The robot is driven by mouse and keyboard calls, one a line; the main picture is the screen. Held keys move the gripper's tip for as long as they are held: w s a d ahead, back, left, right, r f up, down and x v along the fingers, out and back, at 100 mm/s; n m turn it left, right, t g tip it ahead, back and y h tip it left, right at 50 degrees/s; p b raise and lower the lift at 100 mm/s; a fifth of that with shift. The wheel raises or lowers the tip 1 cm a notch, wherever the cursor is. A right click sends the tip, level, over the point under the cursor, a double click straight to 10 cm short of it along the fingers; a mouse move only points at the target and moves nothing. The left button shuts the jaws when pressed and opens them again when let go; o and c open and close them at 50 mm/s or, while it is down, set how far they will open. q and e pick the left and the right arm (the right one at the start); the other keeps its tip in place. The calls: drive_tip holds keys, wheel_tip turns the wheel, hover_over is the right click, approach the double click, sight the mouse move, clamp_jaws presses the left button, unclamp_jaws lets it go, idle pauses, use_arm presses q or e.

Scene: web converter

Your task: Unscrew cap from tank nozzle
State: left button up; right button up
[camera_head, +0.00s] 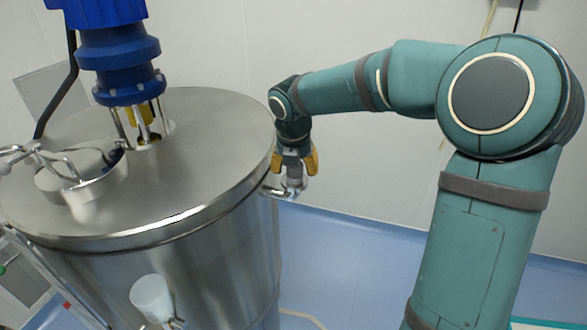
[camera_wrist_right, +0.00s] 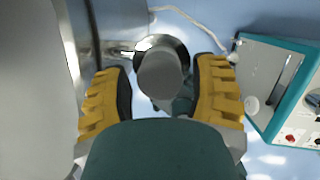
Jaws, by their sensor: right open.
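The large steel tank (camera_head: 215,245) fills the left of the head view. A short nozzle (camera_head: 290,192) sticks out from its right side below the lid rim. A grey cylindrical cap (camera_head: 294,181) sits upright on the nozzle. My right gripper (camera_head: 296,165), with yellow fingers, points down over the cap. In the right wrist view the round grey cap top (camera_wrist_right: 160,76) lies between the open fingers of my right gripper (camera_wrist_right: 160,92), with a gap on each side. A metal ring (camera_wrist_right: 172,44) shows behind the cap. My left gripper is not in view.
A blue motor (camera_head: 118,55) and a round hatch (camera_head: 82,177) stand on the tank lid. A white cup-like part (camera_head: 151,298) is on the tank's front. A teal-framed panel (camera_wrist_right: 270,85) is at the right in the wrist view. Blue floor (camera_head: 350,255) is clear.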

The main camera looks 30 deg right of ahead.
idle(0.3)
drive_tip(key=shift+m, duration=1.2)
clamp_jaws()
drive_tip(key=n, duration=0.3)
drive_tip(key=shift+n, duration=0.6)
drive_tip(key=shift+n+t+y, duration=0.3)
drive_tip(key=shift+n+y, duration=0.2)
drive_tip(key=shift+n, duration=0.9)
